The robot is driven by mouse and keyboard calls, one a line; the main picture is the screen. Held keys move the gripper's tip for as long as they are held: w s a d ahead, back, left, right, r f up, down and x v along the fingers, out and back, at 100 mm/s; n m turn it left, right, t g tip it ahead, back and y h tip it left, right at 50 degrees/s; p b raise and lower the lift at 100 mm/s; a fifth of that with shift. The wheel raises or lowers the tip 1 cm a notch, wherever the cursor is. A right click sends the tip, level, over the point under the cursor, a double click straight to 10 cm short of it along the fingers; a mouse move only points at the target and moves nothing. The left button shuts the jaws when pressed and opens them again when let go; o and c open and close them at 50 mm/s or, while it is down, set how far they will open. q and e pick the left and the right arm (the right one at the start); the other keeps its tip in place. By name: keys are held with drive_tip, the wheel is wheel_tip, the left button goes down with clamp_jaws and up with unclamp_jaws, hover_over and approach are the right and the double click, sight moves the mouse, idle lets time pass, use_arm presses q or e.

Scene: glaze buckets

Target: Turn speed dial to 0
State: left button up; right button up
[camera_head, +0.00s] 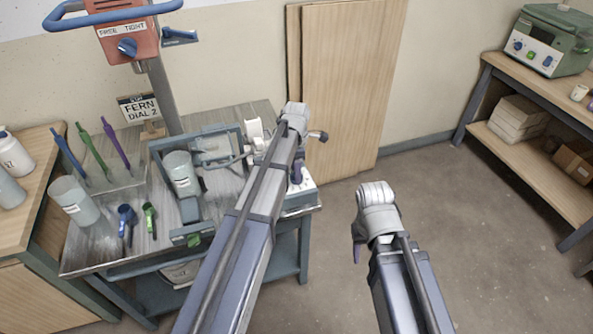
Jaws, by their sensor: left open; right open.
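The left arm reaches up across the middle. Its gripper (297,172) is mostly hidden behind its own wrist, over the right end of the work table, close to a pale box (307,184). I cannot tell whether it touches anything. The right gripper (357,250) hangs over the bare floor, partly hidden by its own wrist, away from any object. No dial marked "speed" can be read. A blue knob (127,47) sits on a red box (124,36) lettered "FREE" and "TIGHT". A green machine (547,40) at the top right has several small knobs on its white panel.
A sign (140,107) reads "FERN DIAL 2". The work table (90,262) holds a clear bucket (74,200), another bucket (182,173) in a frame, and coloured tools. Wooden boards (345,80) lean on the wall. The floor (460,230) at right is clear.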

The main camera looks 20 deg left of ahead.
use_arm(q)
wheel_tip(320, 180, up, 8)
drive_tip(key=p, duration=0.8)
drive_tip(key=shift+f, duration=0.1)
drive_tip(key=shift+s+d, duration=0.15)
drive_tip(key=shift+s, duration=0.05)
drive_tip(key=s+d+m, duration=0.6)
drive_tip(key=s+m, duration=0.6)
drive_tip(key=m, duration=0.1)
drive_tip(key=s+d+m+y, duration=0.1)
drive_tip(key=s+d+m, duration=0.5)
drive_tip(key=s+m, duration=0.6)
drive_tip(key=shift+d+m, duration=0.4)
drive_tip(key=shift+m, duration=0.5)
